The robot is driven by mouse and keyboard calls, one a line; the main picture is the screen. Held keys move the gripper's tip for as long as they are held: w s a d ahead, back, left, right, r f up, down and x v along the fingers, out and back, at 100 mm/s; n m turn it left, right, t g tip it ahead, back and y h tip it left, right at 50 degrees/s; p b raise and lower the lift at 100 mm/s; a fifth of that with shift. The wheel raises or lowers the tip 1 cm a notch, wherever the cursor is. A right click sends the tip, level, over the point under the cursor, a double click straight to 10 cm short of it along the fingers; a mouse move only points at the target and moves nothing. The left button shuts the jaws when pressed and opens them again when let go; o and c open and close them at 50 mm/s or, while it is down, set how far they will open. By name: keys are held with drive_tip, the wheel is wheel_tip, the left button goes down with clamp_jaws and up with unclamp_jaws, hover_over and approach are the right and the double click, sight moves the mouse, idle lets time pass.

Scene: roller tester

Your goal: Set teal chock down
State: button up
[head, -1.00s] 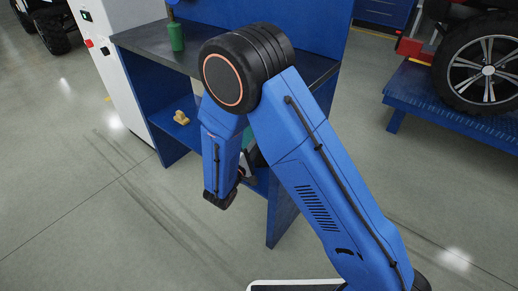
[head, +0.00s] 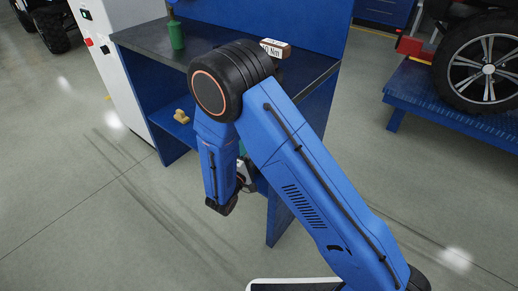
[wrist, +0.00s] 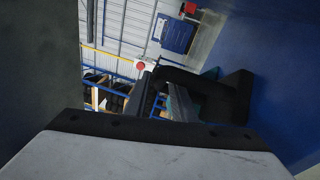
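The teal chock is mostly hidden. Teal patches show in the wrist view beyond the fingers (wrist: 210,73) and as a sliver between them. A dark, shadowed stepped shape overlaps this teal; I cannot tell whether it is part of the chock. My gripper (wrist: 162,102) has two dark fingers, with a narrow space between them. I cannot tell whether they press on the chock. In the head view my arm hides the gripper, which is at the bench's lower shelf level. A small teal patch (head: 241,148) shows just right of my forearm.
A white cabinet (head: 118,60) stands left. The floor in front is clear.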

drive_tip(key=shift+o, duration=0.7)
drive_tip(key=shift+r, duration=0.1)
drive_tip(key=shift+s+a, duration=0.1)
drive_tip(key=shift+s, duration=0.05)
drive_tip(key=v, duration=1.1)
drive_tip(key=shift+s+a, duration=0.2)
drive_tip(key=shift+s, duration=0.05)
